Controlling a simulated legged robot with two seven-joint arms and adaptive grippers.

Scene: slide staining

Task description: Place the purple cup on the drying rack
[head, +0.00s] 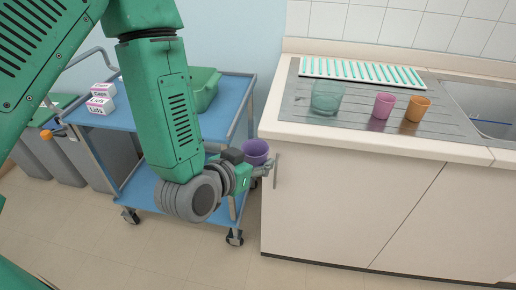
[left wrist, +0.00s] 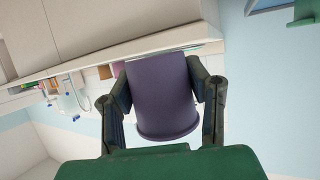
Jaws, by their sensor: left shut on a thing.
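My left gripper (head: 266,168) is shut on the purple cup (head: 256,150), to the left of the counter's front and below the counter top. In the left wrist view the purple cup (left wrist: 162,95) sits between the two fingers of my left gripper (left wrist: 166,90). The drying rack (head: 367,72), white with teal slats, lies at the back of the steel drainboard against the wall. My right gripper is not in view.
A clear teal cup (head: 326,97), a pink cup (head: 383,106) and an orange cup (head: 417,109) stand on the drainboard (head: 345,116). The sink (head: 487,105) is at the right. A blue trolley (head: 117,117) with a green bin (head: 205,90) and small boxes (head: 101,104) stands at the left.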

